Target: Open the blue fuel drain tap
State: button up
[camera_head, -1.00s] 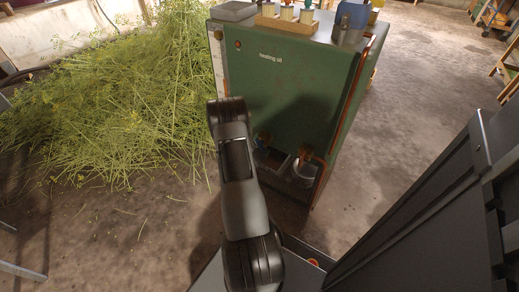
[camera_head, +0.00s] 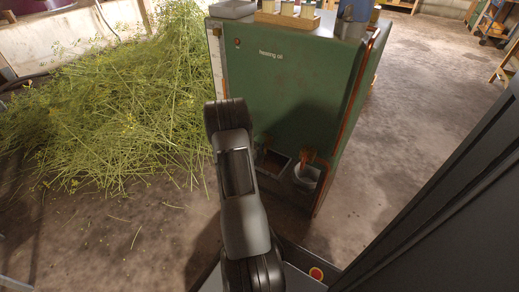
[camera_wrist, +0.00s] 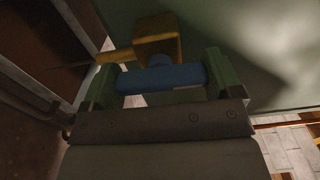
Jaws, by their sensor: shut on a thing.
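The blue tap handle (camera_wrist: 162,78) lies across the wrist view as a short horizontal bar, in front of a brass valve body (camera_wrist: 158,38) on the green tank. My gripper (camera_wrist: 160,84) has one finger at each end of the handle and is shut on it. In the head view, my dark arm reaches down toward the lower front of the green heating oil tank (camera_head: 300,90). My gripper and the blue handle are hidden there behind the arm.
In the head view, an open tray (camera_head: 283,156) and a metal pot (camera_head: 305,179) sit at the tank's foot, beneath brass fittings. A heap of cut herbs (camera_head: 110,110) lies to the left. Bare concrete floor (camera_head: 400,140) lies to the right.

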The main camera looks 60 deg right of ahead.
jog(key=shift+m, duration=0.3)
jog(key=o, duration=0.7)
jog(key=shift+o, duration=0.2)
jog(key=a+p, duration=0.3)
jog(key=a, duration=1.1)
jog(key=shift+p, duration=0.3)
jog(key=shift+d, duration=0.1)
